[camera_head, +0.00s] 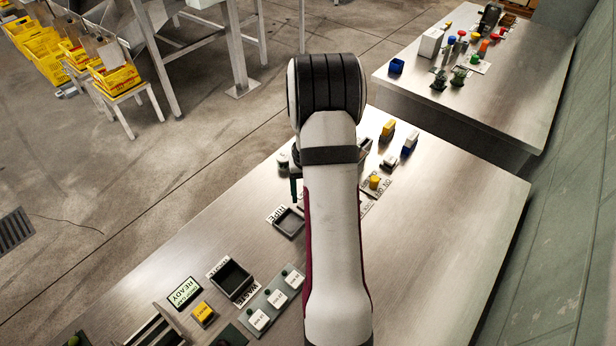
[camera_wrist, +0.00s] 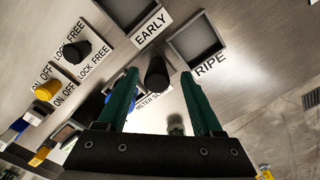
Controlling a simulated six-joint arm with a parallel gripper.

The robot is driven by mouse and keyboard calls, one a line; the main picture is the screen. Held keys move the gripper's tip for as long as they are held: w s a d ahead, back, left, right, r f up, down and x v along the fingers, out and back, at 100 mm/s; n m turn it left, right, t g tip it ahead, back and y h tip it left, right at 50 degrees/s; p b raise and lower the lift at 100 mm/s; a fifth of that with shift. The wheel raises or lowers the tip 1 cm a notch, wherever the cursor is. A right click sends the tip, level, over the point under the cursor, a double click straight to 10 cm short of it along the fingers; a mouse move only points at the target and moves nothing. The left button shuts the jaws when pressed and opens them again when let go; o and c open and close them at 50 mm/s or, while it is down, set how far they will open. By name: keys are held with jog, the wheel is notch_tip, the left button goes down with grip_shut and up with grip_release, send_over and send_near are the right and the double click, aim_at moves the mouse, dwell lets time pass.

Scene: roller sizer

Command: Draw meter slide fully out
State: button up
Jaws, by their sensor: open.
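A white label reading "METER SL..." (camera_wrist: 150,101) shows in the wrist view, partly covered by my gripper. A round black knob (camera_wrist: 156,76) stands beside this label, and I take it for the meter slide's handle. My gripper (camera_wrist: 159,74) is open, with one green finger on each side of the knob in the picture. Gaps show on both sides; I cannot tell how far the fingertips are above it.
Trays labelled EARLY (camera_wrist: 122,10) and RIPE (camera_wrist: 196,40) lie beyond the knob. Another black knob (camera_wrist: 76,51) stands by LOCK/FREE labels, near a yellow ON/OFF switch (camera_wrist: 47,91). The bench's right part (camera_head: 440,220) is clear. A second bench (camera_head: 500,90) stands behind.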

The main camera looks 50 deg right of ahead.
notch_tip(320, 180, up, 14)
jog(key=shift+r, duration=0.2)
jog(key=s+a+r+n+y, duration=0.1)
jog(key=s+a+r, duration=0.2)
jog(key=a, duration=0.9)
jog(key=s+a+r+n, duration=0.1)
jog(key=s+a+r, duration=0.1)
jog(key=a, duration=1.1)
jog(key=s+a+f+n, duration=0.1)
jog(key=s+a+f, duration=0.1)
jog(key=s+a, duration=0.6)
jog(key=s, duration=0.2)
jog(key=shift+s+a+y, duration=0.25)
jog(key=shift+s+y, duration=0.1)
jog(key=shift+y, duration=0.05)
jog(key=shift+o, duration=0.3)
